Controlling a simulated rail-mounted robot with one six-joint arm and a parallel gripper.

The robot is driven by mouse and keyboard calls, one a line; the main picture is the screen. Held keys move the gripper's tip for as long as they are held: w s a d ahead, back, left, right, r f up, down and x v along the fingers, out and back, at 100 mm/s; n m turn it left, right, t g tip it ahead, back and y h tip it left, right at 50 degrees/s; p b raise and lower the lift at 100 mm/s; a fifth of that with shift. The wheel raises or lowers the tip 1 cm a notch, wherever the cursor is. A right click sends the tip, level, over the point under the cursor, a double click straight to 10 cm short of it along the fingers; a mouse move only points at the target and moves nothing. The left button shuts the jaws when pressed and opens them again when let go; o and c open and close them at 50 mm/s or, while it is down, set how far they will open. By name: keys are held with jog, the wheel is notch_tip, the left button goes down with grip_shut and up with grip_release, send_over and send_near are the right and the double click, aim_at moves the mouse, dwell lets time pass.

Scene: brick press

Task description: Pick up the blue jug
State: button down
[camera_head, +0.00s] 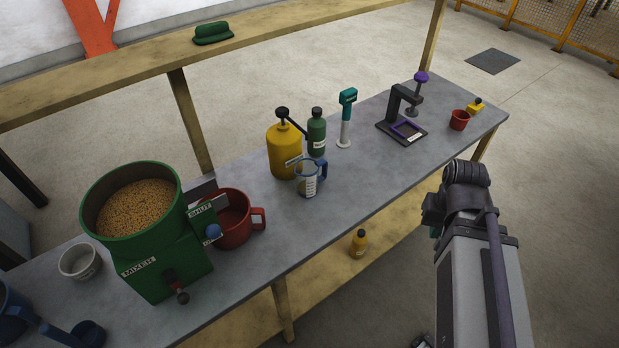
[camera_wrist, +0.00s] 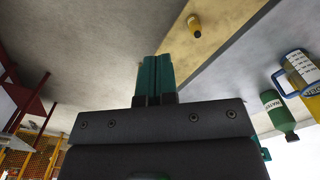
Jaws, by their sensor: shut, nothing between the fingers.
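A dark blue vessel (camera_head: 12,318), possibly the blue jug, stands at the bottom left of the head view and is cut off by the frame edge. A clear measuring jug (camera_head: 308,182) with a blue rim and handle stands mid-bench in front of a yellow container. It also shows at the right of the wrist view (camera_wrist: 298,72). My gripper (camera_wrist: 157,60) has teal fingers, shut and empty. It is off the bench's front side, apart from both vessels; in the head view my arm mostly hides it.
A green mixer (camera_head: 145,255) and red mug (camera_head: 234,222) fill the bench's left part. A yellow container (camera_head: 283,155), green bottle (camera_head: 317,135) and press (camera_head: 401,115) stand further right. A small yellow bottle (camera_head: 358,243) sits on the lower shelf. Bare bench (camera_head: 290,222) lies before the measuring jug.

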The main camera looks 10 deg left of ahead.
grip_release()
jog(key=w+a+f+t+y+b, duration=0.1)
jog(key=w+a+f+y+b, duration=0.4)
jog(key=w+a+f+b, duration=0.4)
jog(key=w+a+r+m+t+y+b, duration=0.2)
jog(key=w+a+m+t+y+b, duration=0.25)
jog(key=w+a+y+b, duration=0.95)
jog(key=h+b, duration=0.2)
jog(key=b, duration=0.7)
send_near(306, 170)
jog(key=shift+n, duration=0.45)
jog(key=w, duration=0.1)
jog(key=w+d, duration=0.1)
jog(key=w+d+f, duration=0.1)
jog(key=shift+w, duration=0.25)
jog(key=shift+w+a+f, duration=0.1)
jog(key=shift+a+f, duration=0.05)
jog(key=shift+a, duration=0.1)
jog(key=shift+w+a+r, duration=0.1)
jog(key=shift+a+r, duration=0.25)
jog(key=shift+x, duration=3.15)
